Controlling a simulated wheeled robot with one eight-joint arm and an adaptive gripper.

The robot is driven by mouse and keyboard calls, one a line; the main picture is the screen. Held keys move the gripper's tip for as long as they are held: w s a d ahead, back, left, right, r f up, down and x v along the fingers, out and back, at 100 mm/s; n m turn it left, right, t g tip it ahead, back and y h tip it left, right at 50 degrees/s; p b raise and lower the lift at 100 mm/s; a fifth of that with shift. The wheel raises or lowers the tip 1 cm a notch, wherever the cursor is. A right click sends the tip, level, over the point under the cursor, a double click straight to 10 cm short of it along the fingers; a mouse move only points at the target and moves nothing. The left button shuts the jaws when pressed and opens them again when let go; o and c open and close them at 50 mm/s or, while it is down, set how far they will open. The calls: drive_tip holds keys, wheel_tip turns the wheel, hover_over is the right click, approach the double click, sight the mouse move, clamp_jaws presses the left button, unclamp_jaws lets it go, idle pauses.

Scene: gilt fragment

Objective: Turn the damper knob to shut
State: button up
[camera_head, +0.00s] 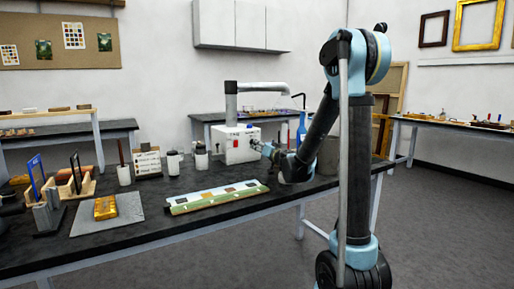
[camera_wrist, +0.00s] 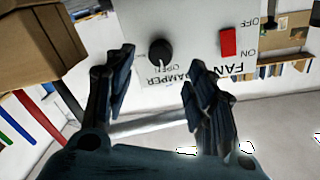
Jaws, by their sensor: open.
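The damper knob (camera_wrist: 160,52) is a round black knob with a white pointer line, on the white front panel of the fan box (camera_wrist: 200,25). The panel looks upside down in the wrist view, and the word OPEN shows by the knob. My gripper (camera_wrist: 158,68) is open, with one dark finger on each side of the knob in the picture; I cannot tell whether either touches it. In the head view, the fan box (camera_head: 236,148) stands on the dark bench, and my gripper (camera_head: 266,149) is close to its right side. The knob is not clear there.
A red fan switch (camera_wrist: 228,42) sits beside the knob on the panel. A grey pipe (camera_head: 231,103) rises from the box.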

drive_tip(key=x, duration=0.6)
drive_tip(key=shift+w+a, duration=0.2)
drive_tip(key=shift+w, duration=0.05)
drive_tip(key=c, duration=1.1)
drive_tip(key=shift+o, duration=0.2)
drive_tip(key=shift+a, duration=0.1)
